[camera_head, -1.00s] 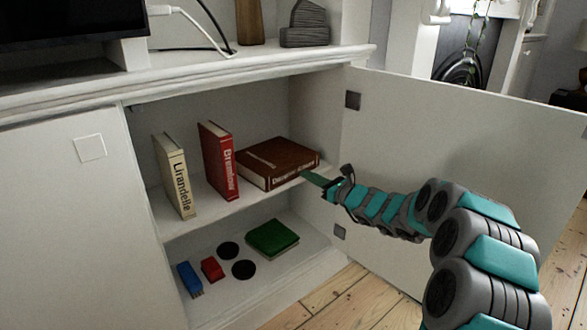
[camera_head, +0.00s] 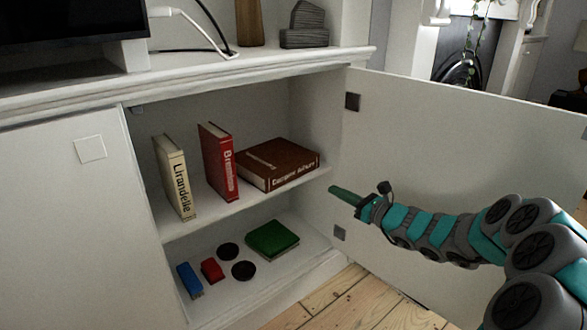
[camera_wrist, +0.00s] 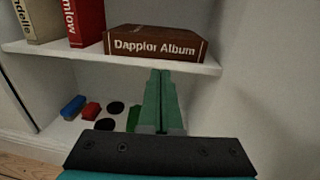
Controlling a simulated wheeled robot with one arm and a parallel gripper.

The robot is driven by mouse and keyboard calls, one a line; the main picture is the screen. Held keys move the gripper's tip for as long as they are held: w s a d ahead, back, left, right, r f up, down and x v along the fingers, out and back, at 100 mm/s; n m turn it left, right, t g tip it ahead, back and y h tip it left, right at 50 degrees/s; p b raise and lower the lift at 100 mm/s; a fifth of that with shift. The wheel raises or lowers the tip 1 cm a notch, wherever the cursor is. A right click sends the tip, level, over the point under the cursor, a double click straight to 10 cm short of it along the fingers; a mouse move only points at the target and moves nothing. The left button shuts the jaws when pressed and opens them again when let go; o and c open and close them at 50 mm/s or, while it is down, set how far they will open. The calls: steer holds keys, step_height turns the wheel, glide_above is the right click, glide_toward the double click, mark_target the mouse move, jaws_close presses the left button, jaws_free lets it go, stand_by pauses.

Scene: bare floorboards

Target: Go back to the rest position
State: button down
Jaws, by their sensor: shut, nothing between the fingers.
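My gripper (camera_head: 345,194) is shut and empty, in front of the open cabinet door and right of the shelves, apart from the books. Its green fingers (camera_wrist: 162,100) point into the cabinet in the wrist view, toward a brown book lying flat. That brown book (camera_head: 279,164) lies on the upper shelf (camera_head: 207,208), and its spine (camera_wrist: 154,45) reads "Dapplor Album" in the wrist view. A red book (camera_head: 218,163) and a cream book (camera_head: 174,177) stand upright to its left.
On the lower shelf are a green book (camera_head: 272,240), a red block (camera_head: 212,270), a blue block (camera_head: 189,279) and dark discs (camera_head: 243,271). The open door (camera_head: 450,170) stands behind my arm. Bare floorboards (camera_head: 365,300) lie in front.

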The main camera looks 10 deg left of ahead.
steer(key=s+a+r+n+g+y+p, duration=0.1)
steer(key=s+a+r+n+g, duration=0.25)
steer(key=s, duration=0.25)
steer(key=s+a+r+n+g+p, duration=0.1)
steer(key=s+a+r+n+g, duration=0.1)
steer(key=s+a+r+n, duration=0.3)
steer(key=s+d+n+g+h+p, duration=0.25)
steer(key=s+n+g, duration=0.35)
steer(key=s, duration=1.2)
steer(key=s+d+f+n+h+p, duration=0.25)
steer(key=s+d+n+h, duration=0.55)
steer(key=s, duration=0.5)
steer(key=s+d+n+h+p, duration=0.1)
steer(key=s+d, duration=0.3)
steer(key=d, duration=0.5)
steer(key=s+d+n+h+p, duration=0.1)
steer(key=s+d+h, duration=0.3)
steer(key=d, duration=0.5)
steer(key=shift+s+h, duration=0.35)
steer(key=shift+s, duration=0.4)
